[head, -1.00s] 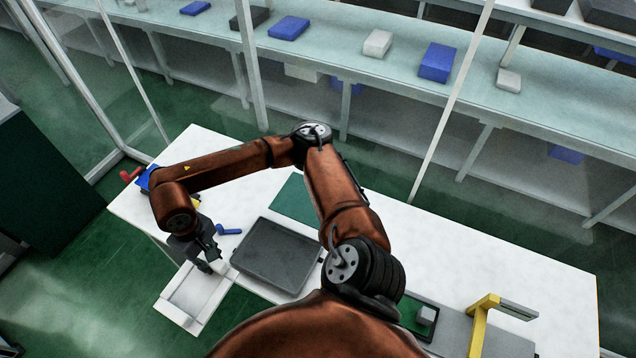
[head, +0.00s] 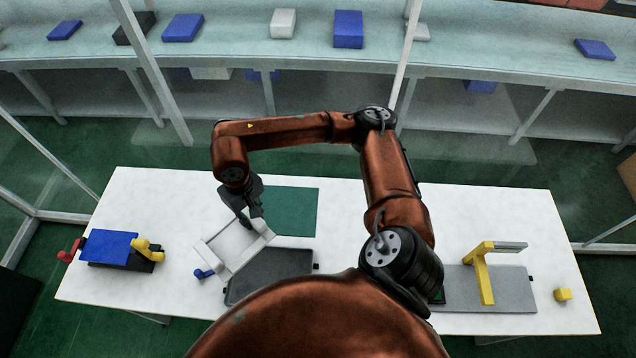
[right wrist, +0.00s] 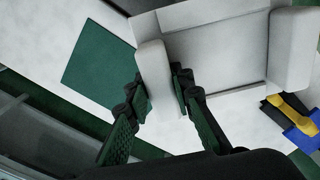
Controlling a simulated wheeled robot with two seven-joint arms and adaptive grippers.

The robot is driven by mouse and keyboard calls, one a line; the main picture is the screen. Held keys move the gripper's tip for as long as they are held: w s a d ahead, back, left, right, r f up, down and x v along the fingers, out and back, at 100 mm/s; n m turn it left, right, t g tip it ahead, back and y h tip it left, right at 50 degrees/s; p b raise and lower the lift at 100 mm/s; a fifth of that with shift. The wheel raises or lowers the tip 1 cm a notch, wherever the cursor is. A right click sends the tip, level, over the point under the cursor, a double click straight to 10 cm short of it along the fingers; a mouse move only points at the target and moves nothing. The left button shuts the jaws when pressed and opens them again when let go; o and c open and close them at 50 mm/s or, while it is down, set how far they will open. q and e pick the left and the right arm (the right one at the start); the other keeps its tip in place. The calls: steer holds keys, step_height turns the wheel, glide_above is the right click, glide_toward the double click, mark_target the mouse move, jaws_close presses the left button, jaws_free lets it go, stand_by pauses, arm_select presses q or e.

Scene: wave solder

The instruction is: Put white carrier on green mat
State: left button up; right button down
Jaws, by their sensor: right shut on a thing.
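The white carrier (head: 226,262) is a shallow tray with raised walls. My right gripper (head: 252,222) is shut on one of its walls and holds it tilted, near the left end of the dark tray. The right wrist view shows the fingers (right wrist: 160,92) on both sides of the carrier's wall (right wrist: 153,68), with the carrier's floor (right wrist: 215,52) to the right. The green mat (head: 297,210) lies flat on the white table, right of the carrier, and it shows bare in the right wrist view (right wrist: 100,62). My left gripper is not in view.
A dark tray (head: 268,276) lies in front of the mat, with a blue handle (head: 204,273) at its left. A blue fixture (head: 108,245) with red and yellow handles stands at the left.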

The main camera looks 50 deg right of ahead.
steer(key=w+d+f+m+p, duration=0.2)
steer(key=d, duration=0.2)
arm_select(q)
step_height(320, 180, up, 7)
steer(key=p, duration=0.4)
arm_select(e)
steer(key=m, duration=0.6)
glide_above(302, 206)
steer(key=shift+f, duration=4.5)
arm_select(q)
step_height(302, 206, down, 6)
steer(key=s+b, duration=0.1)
steer(key=b, duration=0.4)
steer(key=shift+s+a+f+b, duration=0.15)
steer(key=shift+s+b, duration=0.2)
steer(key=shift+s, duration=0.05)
arm_select(e)
step_height(302, 206, down, 6)
steer(key=shift+r, duration=0.25)
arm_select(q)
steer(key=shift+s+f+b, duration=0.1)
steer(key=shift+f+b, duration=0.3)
arm_select(e)
steer(key=shift+f, duration=0.45)
steer(key=c, duration=1.7)
jaws_free()
steer(key=shift+s, duration=0.1)
steer(key=shift+o, duration=0.5)
